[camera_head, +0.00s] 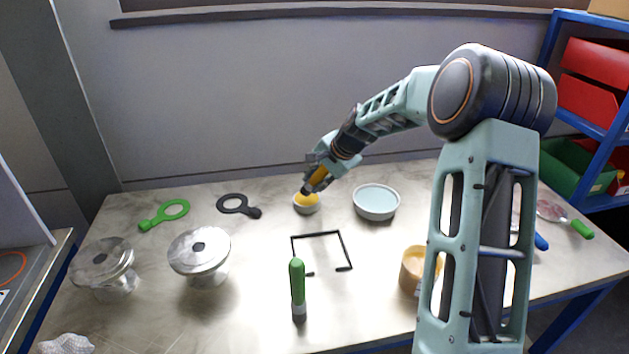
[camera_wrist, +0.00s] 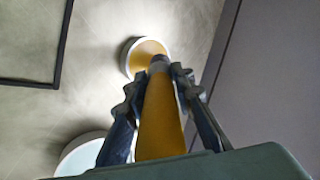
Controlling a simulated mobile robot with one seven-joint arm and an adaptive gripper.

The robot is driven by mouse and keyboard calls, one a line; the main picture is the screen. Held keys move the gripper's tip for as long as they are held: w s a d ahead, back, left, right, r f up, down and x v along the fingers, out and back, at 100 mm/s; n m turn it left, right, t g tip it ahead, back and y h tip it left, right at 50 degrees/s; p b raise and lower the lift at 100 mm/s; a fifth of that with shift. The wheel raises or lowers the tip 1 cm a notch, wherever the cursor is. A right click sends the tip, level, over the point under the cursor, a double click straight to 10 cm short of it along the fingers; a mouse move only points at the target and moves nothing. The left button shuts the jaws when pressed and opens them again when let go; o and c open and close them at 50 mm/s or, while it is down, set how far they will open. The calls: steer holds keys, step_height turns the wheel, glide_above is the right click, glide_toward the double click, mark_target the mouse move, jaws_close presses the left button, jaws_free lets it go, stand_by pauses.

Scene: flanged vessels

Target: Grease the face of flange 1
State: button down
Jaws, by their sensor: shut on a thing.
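My gripper (camera_head: 318,178) is shut on an orange-yellow handled tool (camera_head: 319,175), seen also in the wrist view (camera_wrist: 161,125). The tool slants down, its dark tip at a small white bowl (camera_head: 307,210) of yellow grease (camera_wrist: 149,49). I cannot tell whether the tip touches the grease. Two flanged vessels stand on the table's left: one with a pale metal disc (camera_head: 200,262) and one with a clear-looking disc (camera_head: 90,258). No label shows which is flange 1.
A light blue bowl (camera_head: 376,207) stands right of the grease. A black wire frame (camera_head: 316,234), an upright green-handled tool (camera_head: 297,283) and an orange tub (camera_head: 409,272) are in front. My arm hides part of the right side.

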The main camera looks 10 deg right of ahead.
steer(key=shift+f+b, duration=0.4)
steer(key=shift+f, duration=0.15)
stand_by(1.4)
steer(key=shift+r+p, duration=2.25)
steer(key=shift+r, duration=1.35)
steer(key=shift+f, duration=0.1)
